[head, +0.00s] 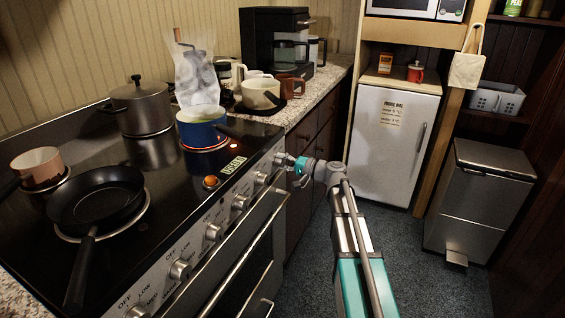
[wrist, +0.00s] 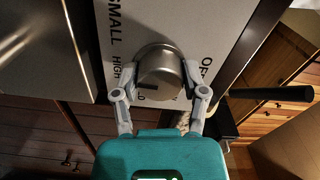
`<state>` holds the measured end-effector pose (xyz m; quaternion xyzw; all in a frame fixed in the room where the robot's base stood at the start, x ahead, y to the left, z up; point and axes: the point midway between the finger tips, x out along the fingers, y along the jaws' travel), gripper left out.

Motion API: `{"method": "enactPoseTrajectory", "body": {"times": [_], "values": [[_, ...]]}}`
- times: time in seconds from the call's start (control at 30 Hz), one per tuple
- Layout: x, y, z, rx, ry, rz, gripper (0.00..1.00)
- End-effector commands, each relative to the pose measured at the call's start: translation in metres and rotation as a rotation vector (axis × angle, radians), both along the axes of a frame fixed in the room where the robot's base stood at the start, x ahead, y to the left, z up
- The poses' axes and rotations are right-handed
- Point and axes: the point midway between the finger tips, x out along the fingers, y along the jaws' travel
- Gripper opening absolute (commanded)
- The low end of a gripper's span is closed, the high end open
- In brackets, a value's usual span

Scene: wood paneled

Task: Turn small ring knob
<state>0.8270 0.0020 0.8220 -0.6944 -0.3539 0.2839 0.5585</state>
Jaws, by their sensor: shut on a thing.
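The small ring knob (wrist: 160,72) is a round brushed-metal knob on the stove's pale front panel. In the wrist view "SMALL" and "HIGH" are printed to its left and part of "OFF" to its right. A dark mark shows on the knob at its lower left, near the partly hidden "LO". My gripper (wrist: 160,80) has one finger on each side of the knob and is shut on it. In the head view my gripper (head: 290,161) is at the far right end of the knob row, and its knob (head: 280,158) is partly covered.
More knobs (head: 213,232) line the panel. The oven handle (head: 240,262) juts out below. A blue pot (head: 200,130) stands on a glowing ring, near a black pan (head: 97,198) and a steel pot (head: 142,105). A white fridge (head: 395,145) and bin (head: 478,195) stand right; floor between is clear.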

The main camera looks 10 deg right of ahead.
Motion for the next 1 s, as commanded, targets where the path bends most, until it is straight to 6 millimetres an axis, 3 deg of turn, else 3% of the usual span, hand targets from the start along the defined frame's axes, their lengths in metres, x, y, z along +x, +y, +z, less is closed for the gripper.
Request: {"method": "enactPoseTrajectory", "body": {"times": [0.6,0.63,0.8,1.0], "values": [[-0.0017,0.0018,-0.001,-0.04,-0.05,0.005,0.09],[-0.0017,0.0018,-0.001,-0.04,-0.05,0.005,0.6],[-0.0013,0.0013,-0.0008,-0.038,-0.049,0.004,0.91],[-0.0006,0.0008,-0.0005,-0.037,-0.049,0.002,0.91]]}}
